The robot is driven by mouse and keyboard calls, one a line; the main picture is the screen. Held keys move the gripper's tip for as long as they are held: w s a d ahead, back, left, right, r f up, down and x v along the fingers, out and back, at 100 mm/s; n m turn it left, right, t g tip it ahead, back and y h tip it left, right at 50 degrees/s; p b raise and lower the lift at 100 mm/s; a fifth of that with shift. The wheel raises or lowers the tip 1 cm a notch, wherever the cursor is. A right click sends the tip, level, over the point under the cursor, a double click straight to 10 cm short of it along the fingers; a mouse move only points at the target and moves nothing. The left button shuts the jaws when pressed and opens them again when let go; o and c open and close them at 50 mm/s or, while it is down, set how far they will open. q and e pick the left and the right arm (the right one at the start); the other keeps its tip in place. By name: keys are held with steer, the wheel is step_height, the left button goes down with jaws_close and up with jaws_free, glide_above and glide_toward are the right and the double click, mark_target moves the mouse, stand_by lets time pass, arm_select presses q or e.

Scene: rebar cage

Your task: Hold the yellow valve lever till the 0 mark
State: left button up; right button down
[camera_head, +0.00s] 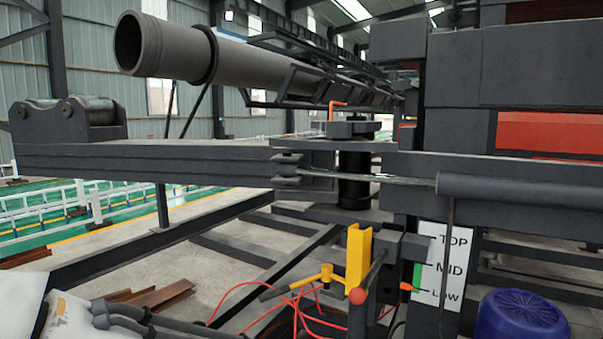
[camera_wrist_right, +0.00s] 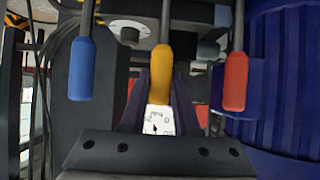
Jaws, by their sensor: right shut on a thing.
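The yellow valve lever (camera_wrist_right: 161,62) hangs with its grip down in the middle of the right wrist view, between a blue lever (camera_wrist_right: 83,68) and a red lever (camera_wrist_right: 235,82). My right gripper (camera_wrist_right: 161,88) is shut on the lower part of the yellow grip, one dark finger on each side. Below the lever, between the fingers, part of a white dial (camera_wrist_right: 158,120) shows with dark marks, a 0 and a small dark pointer; the exact reading is too small to tell. In the head view, a white TOP/MID/LOW plate (camera_head: 453,246) has an orange pointer (camera_head: 408,287) near LOW. My left gripper is out of view.
A ribbed blue drum (camera_head: 523,316) stands at the lower right in the head view. A yellow post (camera_head: 358,258), a red ball knob (camera_head: 357,296) and loose red hoses (camera_head: 237,292) are near the middle. A long grey pipe (camera_head: 250,60) lies above dark beams.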

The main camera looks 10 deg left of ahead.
steer(key=shift+w, duration=0.1)
stand_by(0.3)
steer(key=shift+w+r+p, duration=0.15)
steer(key=shift+w+p, duration=0.1)
steer(key=shift+p, duration=0.3)
steer(key=shift+w+d+f+g+p, duration=0.25)
steer(key=shift+g+p, duration=0.15)
steer(key=shift+g, duration=0.1)
steer(key=shift+r, duration=0.1)
